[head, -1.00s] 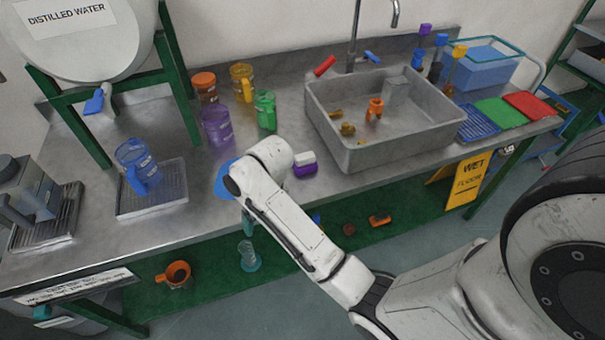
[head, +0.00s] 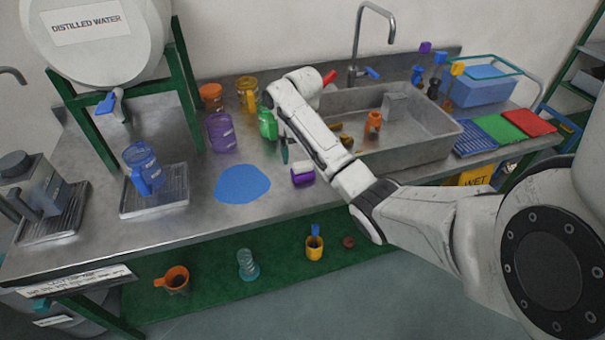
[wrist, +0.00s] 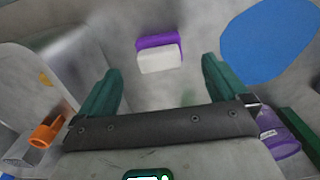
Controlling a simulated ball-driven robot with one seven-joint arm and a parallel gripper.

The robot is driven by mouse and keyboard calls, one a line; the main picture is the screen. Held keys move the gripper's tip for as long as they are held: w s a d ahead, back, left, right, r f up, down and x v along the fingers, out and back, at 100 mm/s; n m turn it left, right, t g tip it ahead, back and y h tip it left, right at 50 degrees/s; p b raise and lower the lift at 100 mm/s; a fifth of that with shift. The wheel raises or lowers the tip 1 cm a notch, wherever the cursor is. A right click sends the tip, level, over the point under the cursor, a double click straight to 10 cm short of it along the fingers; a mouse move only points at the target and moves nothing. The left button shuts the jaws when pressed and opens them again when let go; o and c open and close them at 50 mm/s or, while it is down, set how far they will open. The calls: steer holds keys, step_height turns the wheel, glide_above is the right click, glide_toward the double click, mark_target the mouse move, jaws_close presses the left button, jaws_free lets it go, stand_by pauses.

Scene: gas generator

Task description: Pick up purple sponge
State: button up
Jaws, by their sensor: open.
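The purple sponge (head: 303,177) has a white layer and lies on the steel counter in front of the sink in the head view. In the wrist view the sponge (wrist: 159,54) shows at top centre, ahead of and between my fingers. My gripper (wrist: 160,78) is open with two green fingers spread apart, and nothing is between them. In the head view my gripper is mostly hidden behind my arm, with a bit of green finger (head: 284,152) showing above and left of the sponge. The sponge is apart from the fingers.
The sink (head: 440,152) is right of the sponge and holds an orange item (head: 374,121). A blue flat patch (head: 242,184) lies on the counter to the left. Purple (head: 221,133) and green (head: 267,124) mugs stand behind. The counter's front strip is clear.

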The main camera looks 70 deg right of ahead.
mark_target(304, 166)
steer(key=shift+s+a+f+p, duration=0.1)
steer(key=shift+s+f+p, duration=0.1)
steer(key=shift+f, duration=1.7)
steer(key=shift+s+f+p, duration=0.1)
steer(key=shift+f+p, duration=0.1)
steer(key=shift+f, duration=1.7)
steer(key=c, duration=1.1)
steer(key=shift+o, duration=0.2)
steer(key=shift+r, duration=0.25)
